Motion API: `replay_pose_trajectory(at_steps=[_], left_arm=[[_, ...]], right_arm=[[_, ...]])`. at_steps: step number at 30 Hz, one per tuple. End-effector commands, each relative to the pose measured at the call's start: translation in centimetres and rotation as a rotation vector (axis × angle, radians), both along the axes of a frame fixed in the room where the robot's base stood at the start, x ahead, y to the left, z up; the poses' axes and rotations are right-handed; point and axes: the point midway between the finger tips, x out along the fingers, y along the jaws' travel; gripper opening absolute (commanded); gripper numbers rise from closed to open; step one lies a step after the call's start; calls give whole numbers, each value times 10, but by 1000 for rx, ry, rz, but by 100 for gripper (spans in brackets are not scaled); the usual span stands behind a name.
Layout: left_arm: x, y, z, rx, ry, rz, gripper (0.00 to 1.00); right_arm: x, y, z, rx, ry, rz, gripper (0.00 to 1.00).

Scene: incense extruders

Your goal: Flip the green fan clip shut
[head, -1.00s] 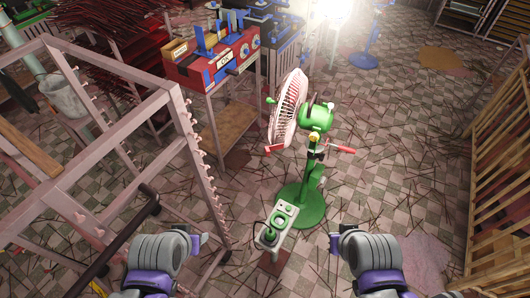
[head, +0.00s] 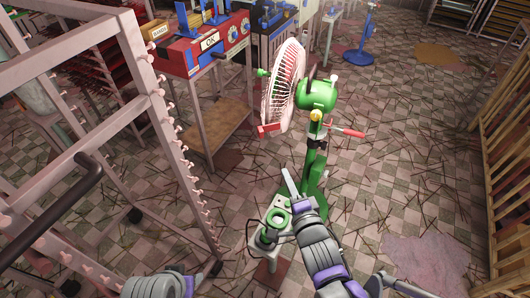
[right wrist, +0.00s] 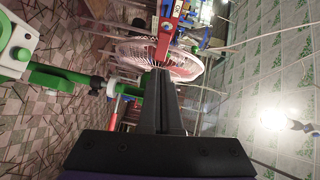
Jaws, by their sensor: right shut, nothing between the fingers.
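A green pedestal fan (head: 316,97) with a pink-white cage (head: 284,85) stands on the floor ahead. A small green piece (head: 262,72) sticks out at the cage's left edge; I cannot tell for sure whether it is the clip. A red-handled lever (head: 350,133) and a yellow knob (head: 316,115) sit below the fan head. My right gripper (head: 286,176) is shut and empty, pointing up beside the fan's post. The right wrist view shows its shut fingers (right wrist: 160,95) toward the cage (right wrist: 152,55). My left gripper (head: 187,285) is low at the bottom edge, its jaws unclear.
A grey box with a green ring (head: 276,220) stands by the fan's base, close to my right arm. A pink-grey rack frame (head: 165,130) stands at left, a red machine (head: 212,45) behind it. Wooden slats (head: 505,150) line the right. Floor right of the fan is open, with scattered sticks.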

Motion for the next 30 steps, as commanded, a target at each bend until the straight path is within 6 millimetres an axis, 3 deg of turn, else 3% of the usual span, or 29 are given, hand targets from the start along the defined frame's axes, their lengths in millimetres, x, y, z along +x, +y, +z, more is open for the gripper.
replay_pose_trajectory(at_steps=[1, 4, 20, 23, 30], left_arm=[[2, 0, -12, 0, 4, 0, 50], [2, 0, -19, 0, 6, 0, 50], [3, 0, -20, 0, 6, 0, 50], [3, 0, -21, 0, 7, 0, 50], [3, 0, -25, 0, 8, 0, 50]], right_arm=[[3, 6, -10, 51, -18, 12, 0], [5, 13, -12, 122, -43, 28, 0], [11, 17, -10, 157, -55, 36, 0], [23, 20, -10, 157, -55, 36, 0], [71, 33, -10, 157, -54, 36, 0]])
